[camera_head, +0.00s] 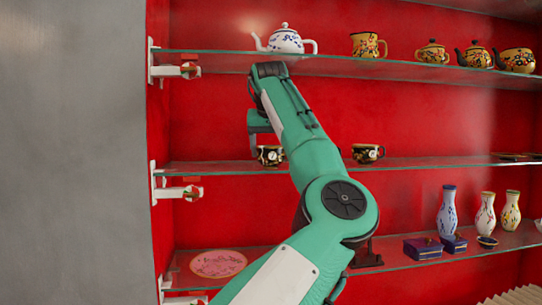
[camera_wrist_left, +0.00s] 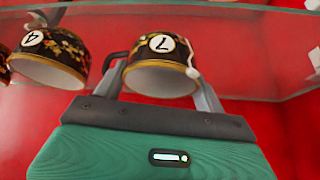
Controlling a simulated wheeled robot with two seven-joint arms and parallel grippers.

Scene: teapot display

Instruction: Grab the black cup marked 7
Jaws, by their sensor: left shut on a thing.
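The black cup marked 7 (camera_wrist_left: 160,75) has a floral pattern, a gold rim and a white round label. It appears upside down in the left wrist view, between the two fingers of my left gripper (camera_wrist_left: 163,84), which is shut on it. In the head view a black cup (camera_head: 268,156), apparently this one, is at the left of the middle glass shelf, partly hidden by my left arm. My left gripper (camera_head: 262,145) is mostly hidden there. I cannot tell whether the cup touches the shelf. My right gripper is not in view.
A similar cup marked 4 (camera_wrist_left: 48,55) stands close beside. Another black cup (camera_head: 366,153) is further right on the middle glass shelf (camera_head: 430,163). A white teapot (camera_head: 285,42) stands on the upper shelf (camera_head: 215,63). Vases and a pink plate (camera_head: 218,263) are below.

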